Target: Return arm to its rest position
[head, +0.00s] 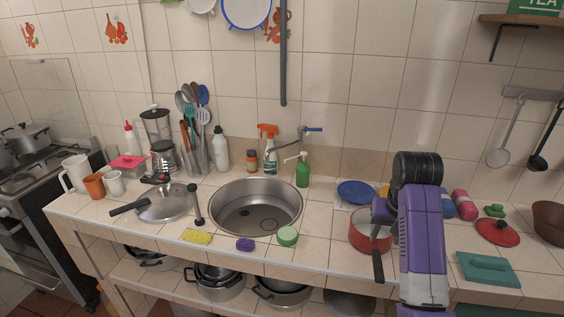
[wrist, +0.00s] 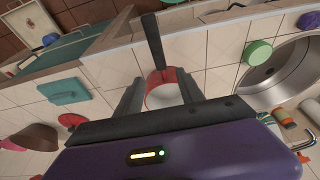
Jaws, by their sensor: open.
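My arm, purple and black, stands over the right part of the counter in the head view. The purple body of my gripper (head: 382,211) shows beside it, over a red pot (head: 358,240) with a dark handle; its fingers are hard to make out there. In the wrist view my gripper (wrist: 160,92) is open, with its two dark fingers apart. The red pot (wrist: 152,83) appears in the gap between them, its pale inside partly covered by the gripper body. Nothing is clearly held. I cannot tell the exact height above the pot.
The sink (head: 255,207) lies left of the pot, with a green sponge (head: 287,236) at its front edge. A blue plate (head: 356,192) is behind the pot. Right of my arm are a teal board (head: 488,269) and a red lid (head: 497,232). A wall shelf (head: 515,20) hangs upper right.

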